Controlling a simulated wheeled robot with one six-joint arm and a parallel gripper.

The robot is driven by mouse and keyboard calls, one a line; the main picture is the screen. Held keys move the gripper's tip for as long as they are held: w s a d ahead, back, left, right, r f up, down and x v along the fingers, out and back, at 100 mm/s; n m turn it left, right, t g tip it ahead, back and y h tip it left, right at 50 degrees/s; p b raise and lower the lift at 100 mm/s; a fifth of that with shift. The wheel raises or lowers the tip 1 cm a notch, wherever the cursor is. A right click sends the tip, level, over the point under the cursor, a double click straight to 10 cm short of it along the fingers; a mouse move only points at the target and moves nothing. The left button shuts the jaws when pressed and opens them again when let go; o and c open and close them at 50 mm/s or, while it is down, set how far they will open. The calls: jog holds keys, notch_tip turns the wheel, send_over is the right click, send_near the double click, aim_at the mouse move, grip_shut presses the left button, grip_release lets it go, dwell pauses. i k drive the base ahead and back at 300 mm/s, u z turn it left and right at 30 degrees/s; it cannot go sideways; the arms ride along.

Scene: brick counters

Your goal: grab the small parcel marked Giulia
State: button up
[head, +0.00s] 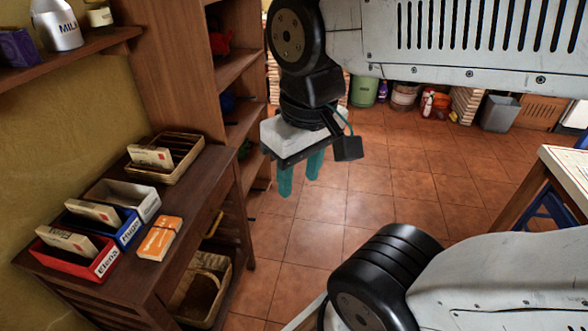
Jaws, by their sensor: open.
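No marking that reads Giulia is legible in the head view. A small orange-and-white parcel (160,238) lies flat on the dark wooden table at the left, near its front edge. A pale parcel (66,240) is in the red tray (105,262), which reads Elena. Another pale parcel (94,212) is in the blue tray (129,230), which seems to read Hugo. A third pale parcel (150,155) is in the wicker tray (178,172) at the back. My gripper (300,175) has teal fingers pointing down, open and empty, right of the table and apart from it.
A white tray (148,203) without a visible parcel stands between the blue and wicker trays. A shelf with a milk can (57,25) hangs above the table's left side. A tall wooden bookcase (165,75) stands behind. The tiled floor (400,190) in the middle is clear.

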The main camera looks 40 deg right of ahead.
aim_at(141, 156)
jog(key=u, duration=0.05)
jog(key=k, duration=0.4)
jog(key=z, duration=1.5)
jog(key=i, duration=0.7)
jog(key=u, duration=0.95)
jog(key=i, duration=0.6)
jog(key=u, duration=0.6)
